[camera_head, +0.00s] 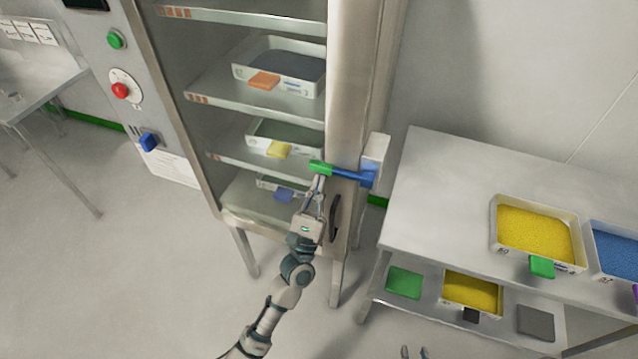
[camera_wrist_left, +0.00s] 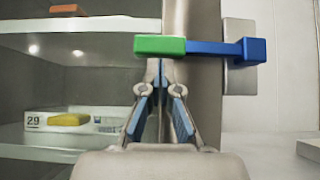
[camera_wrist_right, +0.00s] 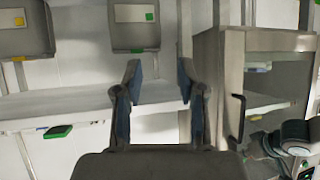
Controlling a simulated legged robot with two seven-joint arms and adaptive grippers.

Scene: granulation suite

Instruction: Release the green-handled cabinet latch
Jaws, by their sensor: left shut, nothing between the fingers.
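The cabinet latch is a blue bar (camera_head: 345,174) with a green handle (camera_head: 321,167) at its left end. It lies nearly level across the right post of the cabinet (camera_head: 348,100), and its right end sits at a pale block (camera_head: 375,150) on the cabinet's side. In the left wrist view the green handle (camera_wrist_left: 160,45) and blue bar (camera_wrist_left: 215,48) cross just above my fingertips. My left gripper (camera_head: 319,180) is shut and empty, just below the green handle; I cannot tell if it touches. My right gripper (camera_wrist_right: 160,80) is open and empty, away from the latch.
The cabinet shelves hold trays with orange (camera_head: 264,81), yellow (camera_head: 278,149) and blue tags. A dark door handle (camera_head: 334,222) is right of my left gripper. A steel table (camera_head: 455,175) with trays of yellow (camera_head: 535,235) and blue material stands at right.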

